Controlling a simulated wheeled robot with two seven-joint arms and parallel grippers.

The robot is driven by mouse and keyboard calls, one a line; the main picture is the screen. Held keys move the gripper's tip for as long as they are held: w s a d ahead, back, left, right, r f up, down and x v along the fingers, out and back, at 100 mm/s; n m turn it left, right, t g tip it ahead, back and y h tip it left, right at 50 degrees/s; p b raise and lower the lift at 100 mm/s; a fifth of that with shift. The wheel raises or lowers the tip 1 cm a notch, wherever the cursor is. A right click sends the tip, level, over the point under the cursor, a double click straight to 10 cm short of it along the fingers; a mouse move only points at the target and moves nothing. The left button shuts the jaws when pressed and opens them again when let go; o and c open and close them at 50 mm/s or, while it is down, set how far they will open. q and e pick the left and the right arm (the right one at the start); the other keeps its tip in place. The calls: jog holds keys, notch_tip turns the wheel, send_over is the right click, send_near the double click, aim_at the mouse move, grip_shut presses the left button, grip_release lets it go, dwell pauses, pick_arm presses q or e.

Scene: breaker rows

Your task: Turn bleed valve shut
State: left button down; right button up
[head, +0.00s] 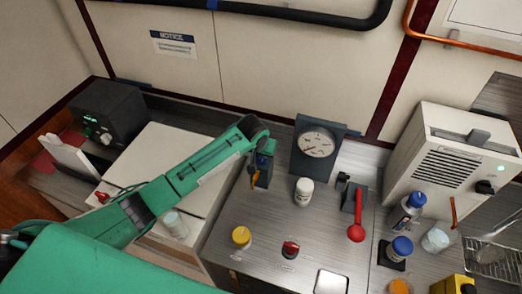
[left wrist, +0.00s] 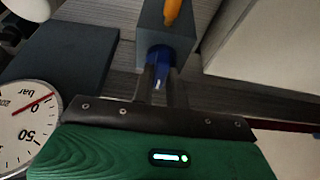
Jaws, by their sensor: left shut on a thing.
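A small grey valve block (head: 262,181) stands on the metal panel, left of the pressure gauge (head: 318,142). It has a blue knob (left wrist: 159,60) and an orange part (left wrist: 172,12); it looks like the bleed valve, though I see no label. My left gripper (head: 265,152) reaches over from the left. In the left wrist view its two fingers (left wrist: 160,84) are shut on the blue knob, one on each side. The fingers hide part of the knob, so I cannot tell how far it is turned. My right gripper is in neither view.
A black box (head: 108,112) is at far left.

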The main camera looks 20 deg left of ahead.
pick_arm(q)
jog(key=shift+r, duration=0.1)
dwell(0.3)
jog(key=c, duration=1.4)
grip_release()
jog(key=shift+s+r, duration=0.1)
jog(key=shift+r, duration=0.25)
jog(key=b+v, duration=0.4)
jog(key=v, duration=0.9)
jog(key=shift+f, duration=0.1)
